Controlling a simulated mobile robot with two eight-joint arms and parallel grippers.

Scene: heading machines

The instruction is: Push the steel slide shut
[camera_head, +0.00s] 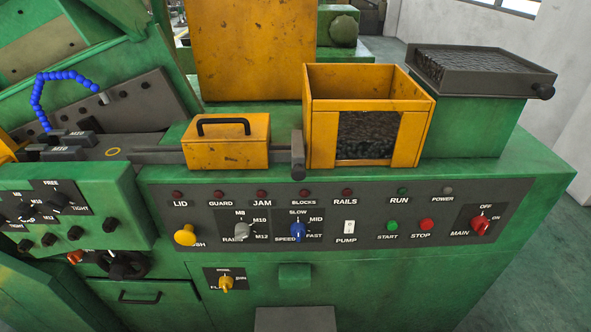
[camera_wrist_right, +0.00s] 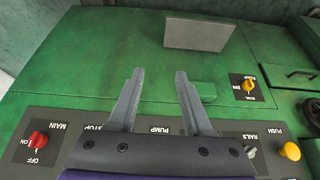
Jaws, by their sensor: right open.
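A flat grey steel piece (camera_head: 295,319) stands at the low front of the green machine, cut off by the bottom edge in the head view. It also shows whole as a grey slab in the right wrist view (camera_wrist_right: 198,33), and it looks like the steel slide, though no label shows. How far it stands out is hard to tell. My right gripper (camera_wrist_right: 159,74) is open and empty in front of the green front face. The slab lies beyond its fingertips and to the right in that upside-down view, apart from them. My left gripper is not in view.
A small green block (camera_head: 295,275) sits between the slab and the control panel (camera_head: 330,221). A yellow-handled switch (camera_head: 226,284) and a red MAIN switch (camera_head: 481,226) stick out. On top stand a yellow lidded box (camera_head: 226,155) and an open yellow bin (camera_head: 322,140).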

